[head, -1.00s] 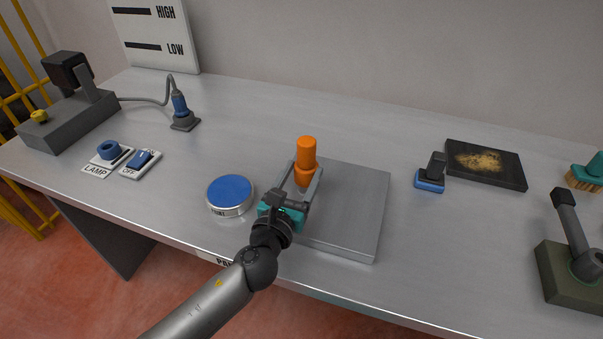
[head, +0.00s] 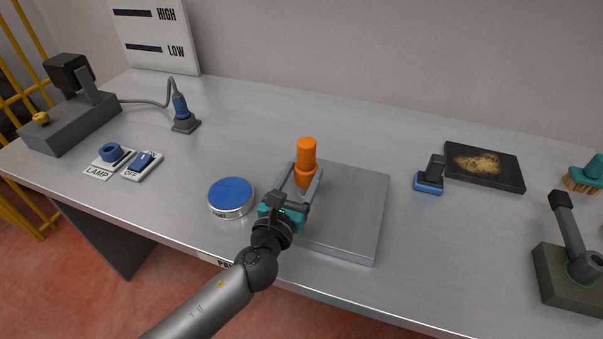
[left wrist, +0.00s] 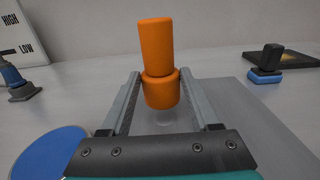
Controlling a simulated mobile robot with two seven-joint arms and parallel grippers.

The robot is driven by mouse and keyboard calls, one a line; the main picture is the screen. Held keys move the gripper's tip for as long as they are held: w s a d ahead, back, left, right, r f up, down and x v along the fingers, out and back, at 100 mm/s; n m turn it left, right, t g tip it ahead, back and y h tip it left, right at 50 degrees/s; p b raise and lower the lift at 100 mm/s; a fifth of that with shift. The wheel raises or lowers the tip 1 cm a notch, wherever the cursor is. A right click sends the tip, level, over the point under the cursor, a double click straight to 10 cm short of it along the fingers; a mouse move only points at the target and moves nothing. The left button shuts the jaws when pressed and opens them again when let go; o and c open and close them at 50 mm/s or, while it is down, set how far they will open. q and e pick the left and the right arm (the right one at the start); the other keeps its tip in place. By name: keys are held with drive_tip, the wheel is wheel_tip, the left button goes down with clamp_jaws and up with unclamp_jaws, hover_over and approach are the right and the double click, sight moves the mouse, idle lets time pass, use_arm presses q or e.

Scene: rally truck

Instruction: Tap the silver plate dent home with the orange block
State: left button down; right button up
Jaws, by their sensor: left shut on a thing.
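The orange block (head: 306,158) is a stepped upright cylinder, and it also shows in the left wrist view (left wrist: 158,60). My left gripper (head: 305,180) is shut on its lower, wider part, with one finger on each side. The silver plate (head: 350,215) lies flat on the bench, under and to the right of the gripper. In the left wrist view a faint round mark, perhaps the dent (left wrist: 165,118), shows on the plate just below the block. I cannot tell whether the block touches the plate. My right gripper is not in view.
A blue-topped round tin (head: 231,194) stands close left of the gripper. A blue-based hand tool (head: 430,176) and a dark tray (head: 486,182) lie to the right. A lever on a box (head: 570,277) stands far right. The back middle of the bench (head: 300,110) is clear.

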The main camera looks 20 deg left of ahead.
sight(302, 185)
use_arm(q)
wheel_tip(302, 185, down, 4)
drive_tip(key=b, duration=0.3)
drive_tip(key=shift+r+p, duration=0.4)
drive_tip(key=shift+r, duration=0.05)
wheel_tip(302, 185, up, 3)
drive_tip(key=p, duration=0.3)
drive_tip(key=shift+r, duration=0.15)
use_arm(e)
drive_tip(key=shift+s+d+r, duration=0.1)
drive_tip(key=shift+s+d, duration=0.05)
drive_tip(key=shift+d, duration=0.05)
use_arm(q)
wheel_tip(302, 185, up, 5)
drive_tip(key=p, duration=0.5)
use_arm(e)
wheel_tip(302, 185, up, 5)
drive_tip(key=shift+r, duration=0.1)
